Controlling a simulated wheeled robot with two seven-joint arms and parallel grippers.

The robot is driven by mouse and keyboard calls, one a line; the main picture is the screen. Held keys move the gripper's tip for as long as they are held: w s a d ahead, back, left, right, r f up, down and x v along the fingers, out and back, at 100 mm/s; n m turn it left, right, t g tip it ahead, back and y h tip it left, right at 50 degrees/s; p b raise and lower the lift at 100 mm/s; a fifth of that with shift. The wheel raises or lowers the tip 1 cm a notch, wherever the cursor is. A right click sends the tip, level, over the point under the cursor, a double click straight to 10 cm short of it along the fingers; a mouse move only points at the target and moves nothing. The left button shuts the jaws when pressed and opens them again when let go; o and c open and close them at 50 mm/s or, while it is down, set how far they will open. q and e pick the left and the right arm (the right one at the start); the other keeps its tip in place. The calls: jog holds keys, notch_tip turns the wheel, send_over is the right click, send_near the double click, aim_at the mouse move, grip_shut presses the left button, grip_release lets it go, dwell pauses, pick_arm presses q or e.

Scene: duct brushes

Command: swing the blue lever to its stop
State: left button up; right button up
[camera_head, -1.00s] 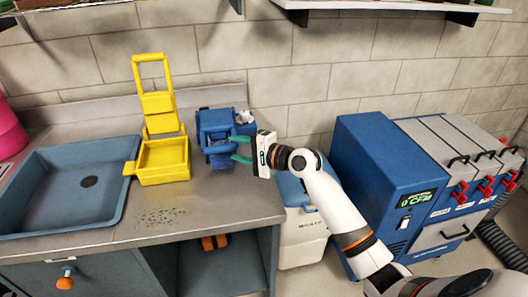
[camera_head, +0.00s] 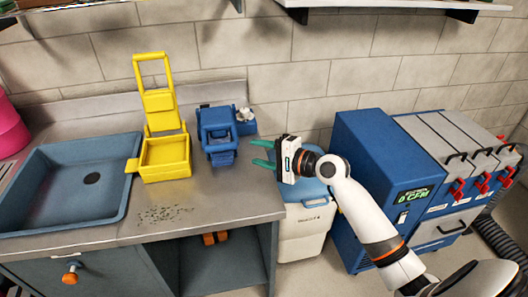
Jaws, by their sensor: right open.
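The blue device (camera_head: 218,133) stands on the counter near its back edge, right of the yellow wringer. A blue frame-like part, which may be the lever, shows on its front; I cannot clearly tell lever from body or whether it is at a stop. My right gripper (camera_head: 262,153) is open and empty, its green fingers pointing left. It hangs to the right of the device, apart from it, near the counter's right end. My left gripper is not in view.
A yellow wringer (camera_head: 164,153) stands left of the device, beside a blue sink (camera_head: 60,190). A white bin with a blue lid (camera_head: 304,230) stands right of the counter (camera_head: 215,195). A blue cabinet with red levers (camera_head: 372,165) is farther right. The counter's front is clear.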

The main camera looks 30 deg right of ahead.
jog(key=shift+s+d, duration=0.15)
jog(key=shift+s, duration=0.2)
jog(key=shift+p, duration=0.3)
dwell(0.4)
